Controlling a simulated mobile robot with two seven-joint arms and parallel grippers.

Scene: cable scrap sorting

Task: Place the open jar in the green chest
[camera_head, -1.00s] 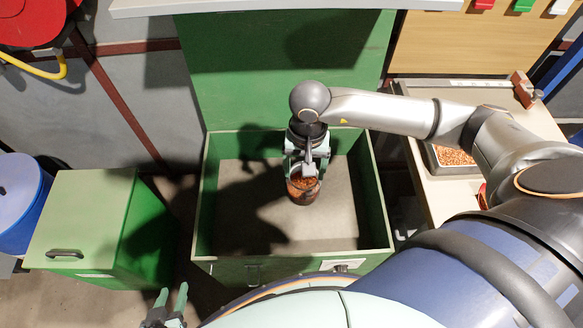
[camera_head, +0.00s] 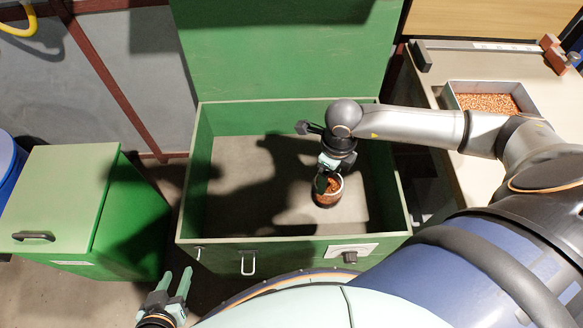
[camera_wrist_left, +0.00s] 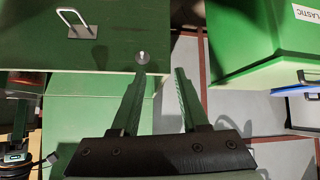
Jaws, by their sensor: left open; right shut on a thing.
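The green chest (camera_head: 293,241) stands open in front of me, its lid (camera_head: 285,45) raised at the back. The open jar (camera_head: 322,200) is clear with orange-brown bits inside. My right gripper (camera_head: 328,178) is shut on it and holds it upright or nearly so within the chest's opening, right of the middle. Whether the jar touches the chest floor I cannot tell. My left gripper (camera_head: 176,284) is open and empty, outside the chest near its front left corner. It also shows in the left wrist view (camera_wrist_left: 160,80), close to the chest's front (camera_wrist_left: 110,50).
A closed green bin (camera_head: 60,200) stands left of the chest, with a blue drum (camera_head: 8,165) beyond it. At the right a table (camera_head: 440,80) bears a metal tray (camera_head: 490,104) of copper-coloured bits. The chest's left half is empty.

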